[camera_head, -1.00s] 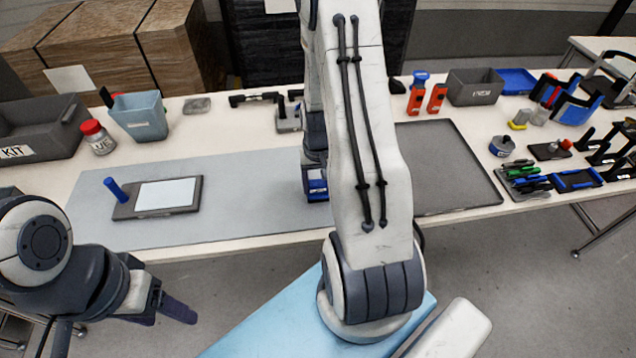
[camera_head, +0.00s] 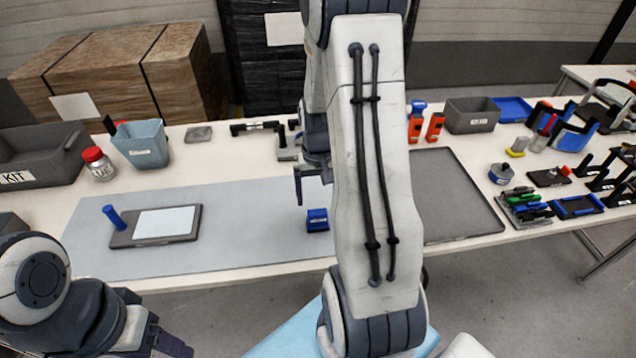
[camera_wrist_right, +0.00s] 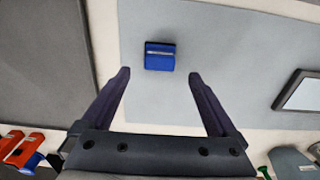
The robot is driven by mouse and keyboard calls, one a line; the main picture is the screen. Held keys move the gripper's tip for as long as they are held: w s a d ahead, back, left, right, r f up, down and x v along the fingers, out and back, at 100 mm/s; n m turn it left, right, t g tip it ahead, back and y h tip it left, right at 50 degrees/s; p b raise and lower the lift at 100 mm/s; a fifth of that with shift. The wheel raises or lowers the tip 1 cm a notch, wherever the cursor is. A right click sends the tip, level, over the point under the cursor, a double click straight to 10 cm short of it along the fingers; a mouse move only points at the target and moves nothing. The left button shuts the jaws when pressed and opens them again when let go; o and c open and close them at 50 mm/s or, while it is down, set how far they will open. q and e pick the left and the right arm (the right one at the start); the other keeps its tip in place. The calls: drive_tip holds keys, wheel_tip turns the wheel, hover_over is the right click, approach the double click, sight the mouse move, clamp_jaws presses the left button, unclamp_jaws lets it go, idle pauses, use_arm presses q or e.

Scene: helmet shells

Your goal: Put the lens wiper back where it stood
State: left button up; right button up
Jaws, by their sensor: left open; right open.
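A small blue block with a dark strip along one edge, which looks like the lens wiper (camera_head: 317,220), rests on the grey mat (camera_head: 250,225). It also shows in the right wrist view (camera_wrist_right: 160,58), just beyond the fingertips. My right gripper (camera_wrist_right: 158,75) is open and empty, its fingers apart and clear of the block; in the head view it hangs above and behind the block, partly hidden by my arm. My left gripper (camera_head: 172,345) is low at the bottom left, off the table, cut by the picture's edge.
A dark tray (camera_head: 455,190) is to the right. A grey-blue bin (camera_head: 140,145) and red-capped jar (camera_head: 98,163) stand at back left. The mat around the block is clear.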

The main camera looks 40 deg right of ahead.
sight(318, 213)
drive_tip(key=shift+r, duration=2.3)
drive_tip(key=s+a+r+n, duration=0.1)
drive_tip(key=a+r+n, duration=0.2)
drive_tip(key=a, duration=0.6)
drive_tip(key=s+a+r+n, duration=0.1)
drive_tip(key=a+r+n, duration=0.15)
drive_tip(key=a, duration=0.65)
drive_tip(key=s+a+r+n+y, duration=0.1)
drive_tip(key=s+a+r+n, duration=0.1)
drive_tip(key=s+a+n, duration=0.6)
drive_tip(key=s+a, duration=0.4)
drive_tip(key=s, duration=0.2)
drive_tip(key=shift+a+r, duration=0.15)
drive_tip(key=shift+a, duration=0.2)
